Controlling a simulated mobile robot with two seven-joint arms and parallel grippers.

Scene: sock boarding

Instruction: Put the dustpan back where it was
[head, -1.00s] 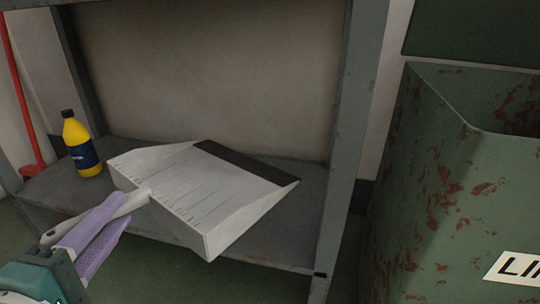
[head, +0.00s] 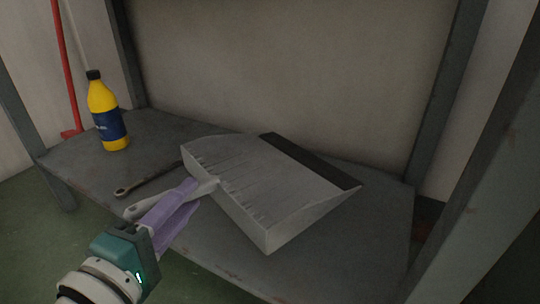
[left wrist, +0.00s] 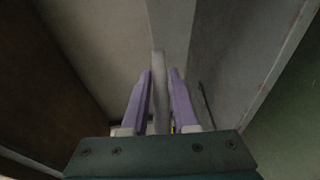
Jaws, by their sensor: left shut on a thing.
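The grey dustpan (head: 270,190) with a dark front lip is at the shelf (head: 350,262), its open side facing back right. My left gripper (head: 192,190), with purple fingers, is shut on the dustpan's pale handle, whose end sticks out to the left. In the left wrist view the handle (left wrist: 158,88) stands between the two fingers (left wrist: 159,85). The pan lies over the middle and right of the shelf. I cannot tell whether its underside touches the shelf. My right gripper is not in view.
A yellow bottle (head: 108,118) with a blue label stands at the shelf's left. A dark wrench (head: 147,182) lies between it and the dustpan. Grey posts (head: 448,95) frame the shelf. A red pole (head: 66,70) stands behind left. Bare shelf shows around the bottle.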

